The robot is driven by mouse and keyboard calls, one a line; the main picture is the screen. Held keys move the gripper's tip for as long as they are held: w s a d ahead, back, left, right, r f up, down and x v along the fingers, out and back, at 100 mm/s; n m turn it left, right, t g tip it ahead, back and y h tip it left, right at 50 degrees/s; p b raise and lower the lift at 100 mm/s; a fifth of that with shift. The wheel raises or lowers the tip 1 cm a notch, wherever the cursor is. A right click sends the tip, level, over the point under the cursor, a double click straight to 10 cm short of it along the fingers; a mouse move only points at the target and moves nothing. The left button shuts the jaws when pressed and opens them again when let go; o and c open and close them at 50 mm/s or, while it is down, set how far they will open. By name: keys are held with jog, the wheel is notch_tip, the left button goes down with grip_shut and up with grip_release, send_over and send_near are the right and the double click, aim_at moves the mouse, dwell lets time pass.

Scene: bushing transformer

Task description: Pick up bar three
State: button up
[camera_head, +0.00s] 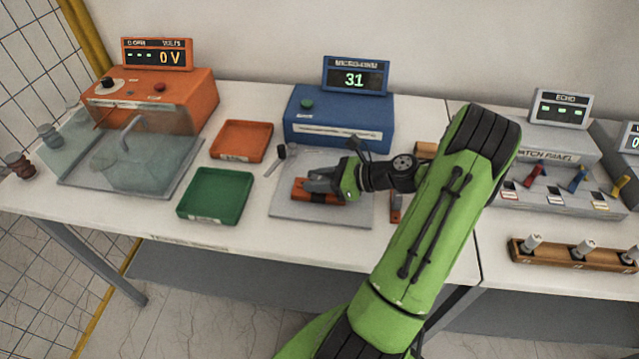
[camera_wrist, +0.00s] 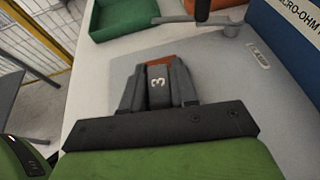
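Bar three (camera_head: 323,197) is a copper-orange bar with a dark middle, at the grey plate (camera_head: 345,214) in front of the blue micro-ohm meter. My gripper (camera_head: 318,183) reaches in from the right over the bar. In the wrist view my gripper's (camera_wrist: 158,80) two fingers lie close against both sides of the marked block, with no clear gap. I cannot tell whether the bar touches the plate.
The blue meter (camera_head: 338,122) reads 31. A lever clamp (camera_head: 281,155) stands at the plate's back left. A green tray (camera_head: 215,195) and an orange tray (camera_head: 241,141) lie to the left, both empty. Another small part (camera_head: 396,207) lies right of the plate.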

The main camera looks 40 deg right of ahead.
aim_at(318, 177)
grip_shut()
notch_tip(318, 177, up, 10)
jog(key=p, duration=0.3)
jog(key=shift+p, duration=0.3)
